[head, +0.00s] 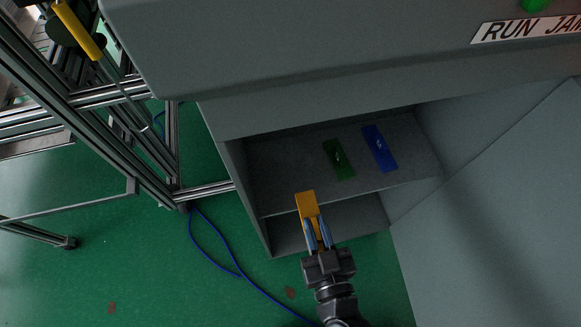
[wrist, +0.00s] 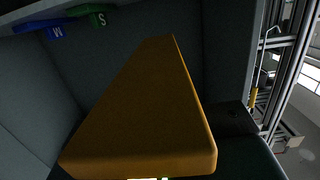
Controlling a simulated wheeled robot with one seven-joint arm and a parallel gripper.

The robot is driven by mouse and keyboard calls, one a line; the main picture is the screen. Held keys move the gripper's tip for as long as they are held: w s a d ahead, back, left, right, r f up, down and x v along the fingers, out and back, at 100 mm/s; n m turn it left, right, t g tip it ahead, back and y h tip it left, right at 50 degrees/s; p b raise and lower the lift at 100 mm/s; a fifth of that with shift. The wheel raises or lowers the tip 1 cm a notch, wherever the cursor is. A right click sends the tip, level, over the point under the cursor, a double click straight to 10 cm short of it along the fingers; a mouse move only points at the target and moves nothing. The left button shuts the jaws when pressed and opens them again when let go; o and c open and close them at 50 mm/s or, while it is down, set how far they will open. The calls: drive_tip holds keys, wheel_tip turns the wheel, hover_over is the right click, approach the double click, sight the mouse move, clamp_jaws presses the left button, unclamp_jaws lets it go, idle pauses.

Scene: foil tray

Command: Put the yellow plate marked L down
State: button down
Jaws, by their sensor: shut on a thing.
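The yellow plate (head: 307,203) is in my gripper (head: 318,236), which is shut on its near end with blue fingers either side. In the head view the plate points away from me, in front of the open cabinet. Its far end overlaps the front edge of the upper shelf (head: 275,180) in the picture; I cannot tell its height above the shelf. In the wrist view the plate (wrist: 150,110) fills the middle. No letter L shows on it.
On the upper shelf lie a green plate (head: 338,159), marked S in the wrist view (wrist: 98,17), and a blue plate (head: 380,148), marked W (wrist: 58,31). The shelf's left part is bare. Cabinet side walls (head: 232,165) and a metal frame (head: 120,150) stand around.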

drive_tip(key=shift+s+a, duration=0.3)
drive_tip(key=shift+s, duration=0.05)
drive_tip(key=p, duration=0.2)
hover_over(290, 170)
drive_tip(key=s, duration=0.3)
drive_tip(key=shift+w+d+f+b, duration=0.1)
drive_tip(key=shift+w+f+b, duration=0.25)
drive_tip(key=shift+w, duration=0.3)
drive_tip(key=shift+w+d+f+b, duration=0.1)
drive_tip(key=shift+w+f+b, duration=0.2)
drive_tip(key=shift+w, duration=0.3)
drive_tip(key=shift+s+f+b, duration=0.1)
drive_tip(key=shift+f+b, duration=0.6)
drive_tip(key=shift+f, duration=0.05)
drive_tip(key=shift+w+a+f+b, duration=0.1)
drive_tip(key=shift+w+f+b, duration=0.1)
drive_tip(key=shift+f+b, duration=0.55)
drive_tip(key=shift+w+a+f+b, duration=0.1)
drive_tip(key=shift+w+f+b, duration=0.2)
drive_tip(key=shift+f, duration=0.8)
drive_tip(key=shift+s+f, duration=0.1)
drive_tip(key=shift+f, duration=0.05)
